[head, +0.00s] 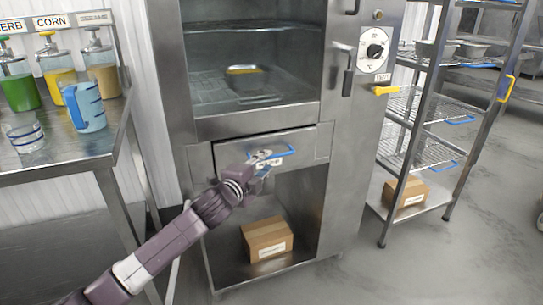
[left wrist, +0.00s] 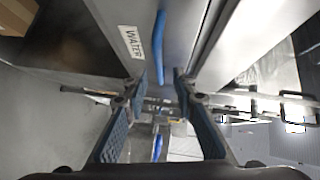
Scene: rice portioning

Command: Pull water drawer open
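The water drawer (head: 228,154) is a steel front in the cabinet, below the glass-fronted chamber. A dark line runs along its top edge; I cannot tell whether it is slightly ajar. Its blue bar handle (head: 284,153) also shows in the left wrist view (left wrist: 158,40), beside a white label (left wrist: 131,42) reading WATER. My left gripper (head: 263,163) is at the handle, covering part of it and the label. In the left wrist view its fingers (left wrist: 158,82) are apart, with the handle's near end between the tips and gaps on both sides. My right gripper is not in view.
A cardboard box (head: 267,247) sits in the open bay below the drawer. A metal pan (head: 245,82) is in the chamber above. A side table (head: 60,160) at left holds a blue measuring jug (head: 88,108) and dispensers. A wire rack (head: 412,103) stands right.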

